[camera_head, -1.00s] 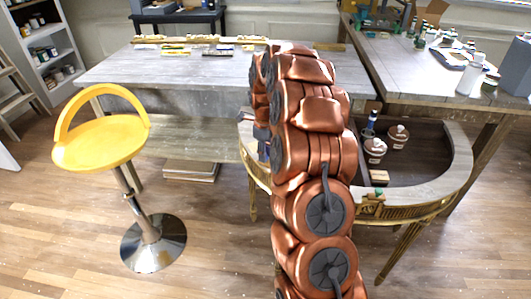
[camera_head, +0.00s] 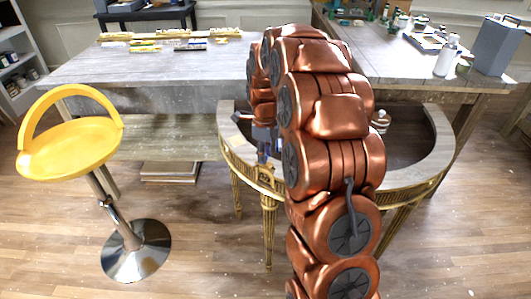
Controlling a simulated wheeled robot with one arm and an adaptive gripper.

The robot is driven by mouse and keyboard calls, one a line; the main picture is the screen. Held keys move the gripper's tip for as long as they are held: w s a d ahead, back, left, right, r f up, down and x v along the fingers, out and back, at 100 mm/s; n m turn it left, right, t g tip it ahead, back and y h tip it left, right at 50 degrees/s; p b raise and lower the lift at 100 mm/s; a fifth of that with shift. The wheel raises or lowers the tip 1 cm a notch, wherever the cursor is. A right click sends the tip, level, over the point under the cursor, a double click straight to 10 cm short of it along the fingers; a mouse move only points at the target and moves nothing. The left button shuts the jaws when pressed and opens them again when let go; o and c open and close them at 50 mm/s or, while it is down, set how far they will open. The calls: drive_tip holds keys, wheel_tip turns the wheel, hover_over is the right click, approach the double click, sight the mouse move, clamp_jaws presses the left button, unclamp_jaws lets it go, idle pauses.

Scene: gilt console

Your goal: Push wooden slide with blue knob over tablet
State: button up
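The gilt console (camera_head: 428,160) is a half-round table with a grey rim, gold apron and dark recessed top. My copper arm crosses in front of it and hides the middle of its top. My gripper (camera_head: 263,150) shows only in part as a grey-blue piece left of the arm, at the console's left front rim. I cannot tell whether its fingers are open or whether it touches anything. I cannot make out the wooden slide with blue knob or the tablet; the arm may hide them. A small white-and-brown jar (camera_head: 380,121) shows just right of the arm.
A grey workbench (camera_head: 150,72) with gold strips stands behind. Another bench (camera_head: 420,72) at the right holds bottles and a grey box (camera_head: 496,45). A yellow stool (camera_head: 75,145) stands at the left. The wooden floor (camera_head: 215,265) in front is clear.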

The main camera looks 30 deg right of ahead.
drive_tip(key=o, duration=0.4)
drive_tip(key=shift+s, duration=0.1)
drive_tip(key=shift+o, duration=0.2)
wheel_tip(320, 180, up, 12)
idle(0.4)
idle(0.4)
